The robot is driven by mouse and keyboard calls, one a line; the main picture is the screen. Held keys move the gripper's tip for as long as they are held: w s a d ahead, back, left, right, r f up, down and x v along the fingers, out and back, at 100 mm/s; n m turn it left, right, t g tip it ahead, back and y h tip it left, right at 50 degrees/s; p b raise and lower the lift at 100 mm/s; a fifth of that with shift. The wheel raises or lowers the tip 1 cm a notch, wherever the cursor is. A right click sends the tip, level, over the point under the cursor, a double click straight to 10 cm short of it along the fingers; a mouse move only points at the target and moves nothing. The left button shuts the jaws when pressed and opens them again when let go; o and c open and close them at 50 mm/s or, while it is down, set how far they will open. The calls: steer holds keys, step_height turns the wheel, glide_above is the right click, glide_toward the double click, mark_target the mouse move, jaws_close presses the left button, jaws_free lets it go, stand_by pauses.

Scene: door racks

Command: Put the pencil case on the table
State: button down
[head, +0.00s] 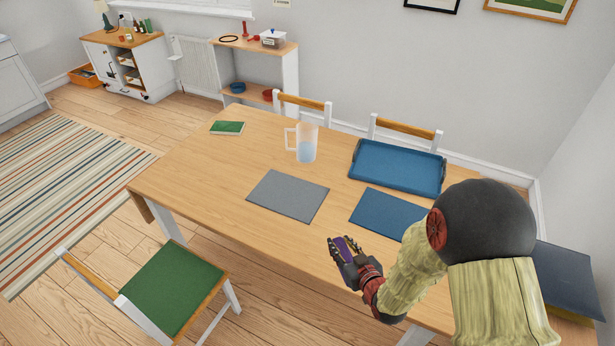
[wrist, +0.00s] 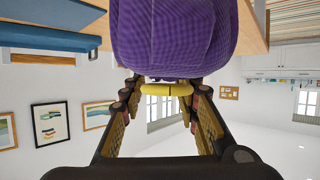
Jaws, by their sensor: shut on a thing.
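The purple pencil case (wrist: 175,40) fills the top middle of the wrist view, with a yellow part (wrist: 167,89) between my fingers. My gripper (head: 346,250) is shut on the case, and a small patch of purple (head: 352,243) shows at its jaws in the head view. The wooden table (head: 230,165) lies across the middle of the head view. My gripper appears over its near edge, right of centre; its height above the top is hard to tell.
On the table are a grey mat (head: 288,196), a blue mat (head: 385,216), a blue tray (head: 397,168), a clear pitcher (head: 307,145) and a green book (head: 227,128). The left part of the tabletop is bare. A green-seated chair (head: 175,290) stands at the near left.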

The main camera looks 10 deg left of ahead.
steer(key=f+b+x, duration=0.1)
steer(key=x, duration=0.4)
steer(key=d+b+x, duration=0.1)
steer(key=x, duration=0.4)
steer(key=d+f+b+x, duration=0.1)
steer(key=x, duration=0.5)
steer(key=shift+f, duration=0.35)
steer(key=shift+w+f, duration=0.1)
steer(key=shift+f, duration=0.1)
steer(key=shift+w+f+b, duration=0.1)
steer(key=shift+f+b, duration=0.4)
steer(key=shift+f, duration=1)
steer(key=shift+f, duration=0.15)
steer(key=c, duration=1.3)
jaws_free()
